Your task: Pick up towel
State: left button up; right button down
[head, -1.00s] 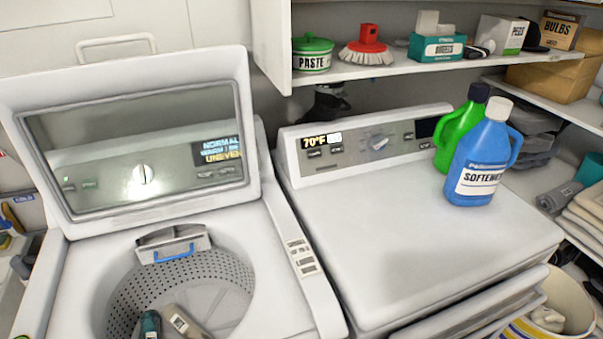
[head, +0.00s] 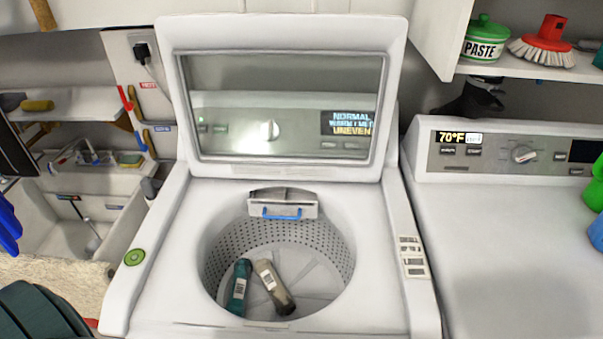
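Two rolled towels with small white labels lie in the open washer drum in the head view. The teal rolled towel (head: 238,288) is on the left and the beige one (head: 273,287) is on the right, close beside it. Both lean at a slant near the front of the drum floor. The washer (head: 160,285) has its lid (head: 285,171) raised, with a glass panel. Neither of my grippers shows in the head view.
The dryer (head: 510,250) stands to the right with its top closed. A sink (head: 75,235) is at the left. A shelf above the dryer holds a green paste tin (head: 484,40) and a red brush (head: 545,40). A dark ridged object (head: 45,312) fills the bottom left corner.

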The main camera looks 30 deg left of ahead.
aim_at(285, 305)
jog(key=u, duration=1.1)
